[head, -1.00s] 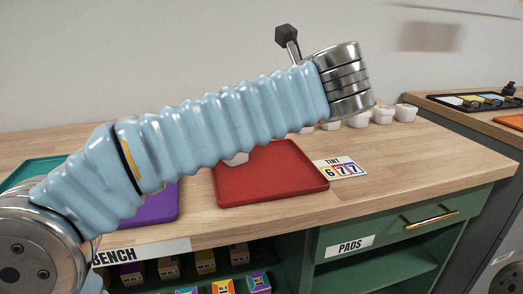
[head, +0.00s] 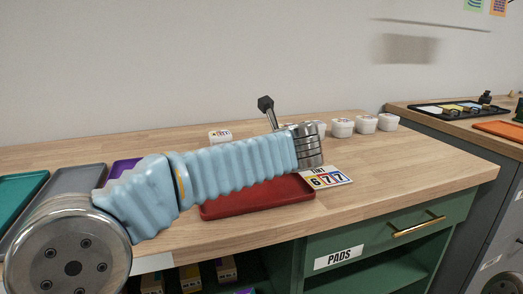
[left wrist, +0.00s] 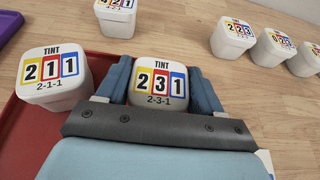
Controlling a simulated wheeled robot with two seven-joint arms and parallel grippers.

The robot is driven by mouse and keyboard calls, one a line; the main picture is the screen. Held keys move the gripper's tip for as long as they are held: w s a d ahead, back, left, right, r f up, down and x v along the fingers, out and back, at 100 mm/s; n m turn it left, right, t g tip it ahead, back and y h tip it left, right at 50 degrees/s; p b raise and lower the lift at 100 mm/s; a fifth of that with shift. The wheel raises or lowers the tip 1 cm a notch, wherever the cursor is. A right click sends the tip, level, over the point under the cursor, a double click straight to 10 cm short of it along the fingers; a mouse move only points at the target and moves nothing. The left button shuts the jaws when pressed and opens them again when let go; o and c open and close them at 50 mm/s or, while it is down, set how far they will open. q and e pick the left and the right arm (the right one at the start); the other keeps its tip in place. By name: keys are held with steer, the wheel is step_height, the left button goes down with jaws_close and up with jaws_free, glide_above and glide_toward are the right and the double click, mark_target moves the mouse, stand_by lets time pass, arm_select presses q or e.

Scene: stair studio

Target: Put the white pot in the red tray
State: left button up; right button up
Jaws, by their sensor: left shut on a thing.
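The red tray (head: 258,197) lies on the wooden bench, partly hidden behind my left arm in the head view. In the left wrist view my left gripper (left wrist: 160,85) is shut on a white pot (left wrist: 160,72) marked 2-3-1, a finger on each side. This pot is over the tray's (left wrist: 25,130) area; I cannot tell whether it touches the tray floor. Another white pot (left wrist: 52,80), marked 2-1-1, stands in the tray just left of it. My right gripper is out of view.
Several white pots (head: 343,127) stand in a row at the back right. One pot (head: 220,135) stands behind my arm. A 677 card (head: 325,177) lies right of the tray. Purple (head: 124,168), grey (head: 75,180) and teal (head: 18,187) trays lie left. The bench's right side is clear.

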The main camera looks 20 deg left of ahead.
arm_select(q)
steer(key=o, duration=1.1)
steer(key=shift+f, duration=0.1)
steer(key=shift+r, duration=0.25)
steer(key=v, duration=1.2)
steer(key=shift+d+f, duration=0.1)
steer(key=shift+f, duration=0.05)
